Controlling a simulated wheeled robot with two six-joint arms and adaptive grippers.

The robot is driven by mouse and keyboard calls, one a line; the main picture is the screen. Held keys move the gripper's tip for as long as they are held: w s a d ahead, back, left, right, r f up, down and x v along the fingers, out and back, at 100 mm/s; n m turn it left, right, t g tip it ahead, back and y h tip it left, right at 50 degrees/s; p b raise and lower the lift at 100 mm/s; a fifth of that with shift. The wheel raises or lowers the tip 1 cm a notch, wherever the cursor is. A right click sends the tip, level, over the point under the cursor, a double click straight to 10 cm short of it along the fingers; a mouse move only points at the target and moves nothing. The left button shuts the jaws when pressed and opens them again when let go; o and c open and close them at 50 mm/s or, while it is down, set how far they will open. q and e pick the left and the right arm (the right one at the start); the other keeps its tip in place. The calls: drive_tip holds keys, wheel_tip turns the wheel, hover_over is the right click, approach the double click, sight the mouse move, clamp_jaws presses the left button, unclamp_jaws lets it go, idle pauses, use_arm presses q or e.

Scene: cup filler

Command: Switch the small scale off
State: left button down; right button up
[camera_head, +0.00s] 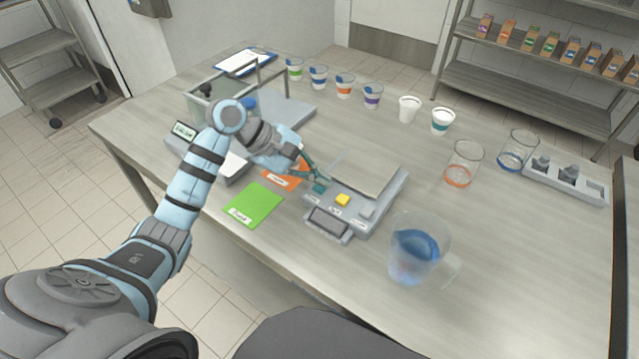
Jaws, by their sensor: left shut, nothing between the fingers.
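The small scale (395,193) stands on the table in the middle of the view. It has a flat square pan (370,172), a teal button, a yellow button (343,199), a grey button (367,211) and a front display (328,222). The display looks dark grey with no digits I can make out. My left gripper (317,181) is shut and empty, its fingertips pointing down at the teal button (320,188) at the scale's left corner. I cannot tell whether the tips touch it. My right gripper is not in view.
A larger scale with a glass shield (215,93) and lit display (184,131) stands at left. A green card (253,205) and an orange card (284,179) lie left of the small scale. A jug of blue liquid (416,250) stands close at right. Several cups line the back.

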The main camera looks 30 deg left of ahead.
sight(318, 189)
use_arm(q)
drive_tip(key=shift+r, duration=0.15)
wheel_tip(318, 189, up, 6)
drive_tip(key=p, duration=0.3)
idle(0.4)
